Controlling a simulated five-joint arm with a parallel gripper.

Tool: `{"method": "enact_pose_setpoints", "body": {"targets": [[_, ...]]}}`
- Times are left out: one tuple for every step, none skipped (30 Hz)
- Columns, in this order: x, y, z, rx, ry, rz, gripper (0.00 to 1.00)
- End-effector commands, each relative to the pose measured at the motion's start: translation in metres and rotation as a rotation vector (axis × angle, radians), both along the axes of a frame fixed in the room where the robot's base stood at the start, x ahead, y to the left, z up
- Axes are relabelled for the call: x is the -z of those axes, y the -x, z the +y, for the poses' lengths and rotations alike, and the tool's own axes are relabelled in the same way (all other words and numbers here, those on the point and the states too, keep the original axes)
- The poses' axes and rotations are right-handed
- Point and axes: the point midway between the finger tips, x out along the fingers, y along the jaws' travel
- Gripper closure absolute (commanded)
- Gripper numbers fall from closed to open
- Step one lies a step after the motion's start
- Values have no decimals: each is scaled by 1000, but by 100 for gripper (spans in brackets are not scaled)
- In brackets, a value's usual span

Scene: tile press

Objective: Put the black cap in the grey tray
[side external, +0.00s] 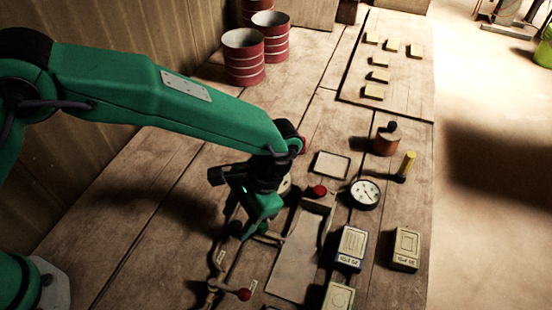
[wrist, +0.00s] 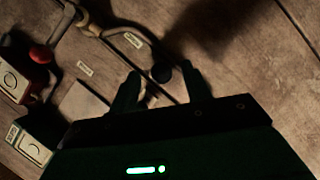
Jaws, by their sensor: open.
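My gripper (side external: 255,228) is low over the bench beside the press; it also shows in the wrist view (wrist: 162,76) with its two fingers apart and nothing clamped. A small round black thing, seemingly the black cap (wrist: 161,72), shows between the fingertips in the wrist view; I cannot tell its height or whether a finger touches it. In the side view my gripper largely hides that spot. A small shallow rectangular tray with a dark rim, seemingly the grey tray (side external: 316,166), lies on the bench to the right of my gripper.
A red-knobbed lever (side external: 243,294), a flat grey plate (side external: 290,265), a dial gauge (side external: 365,194) and several labelled blocks (side external: 405,249) crowd the front. An orange pot (side external: 385,145) with a dark top stands beyond. Red drums (side external: 244,60) stand at the back. Bare planks lie left.

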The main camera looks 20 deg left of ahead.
Motion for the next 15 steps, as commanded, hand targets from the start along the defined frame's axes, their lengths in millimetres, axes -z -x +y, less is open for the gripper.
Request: {"method": "enact_pose_setpoints", "body": {"targets": [[-6,-2,-2,0,2,-2,52],[-10,-4,-4,0,3,-2,52],[-15,-6,-6,0,3,-3,52],[-19,-7,-7,0,3,-2,52],[-24,-9,-9,0,4,-3,52],[-30,-11,-11,0,3,-3,52],[-34,-12,-13,0,3,-3,52],[-39,-14,-14,0,3,-3,52],[-44,-16,-16,0,3,-3,52],[-49,-17,-18,0,3,-3,52],[-54,-19,-19,0,3,-3,52],[-59,-21,-21,0,3,-2,52],[-62,-22,-23,0,3,-2,52],[-66,-23,-24,0,2,-2,52],[-71,-25,-25,0,2,-2,52]]}}
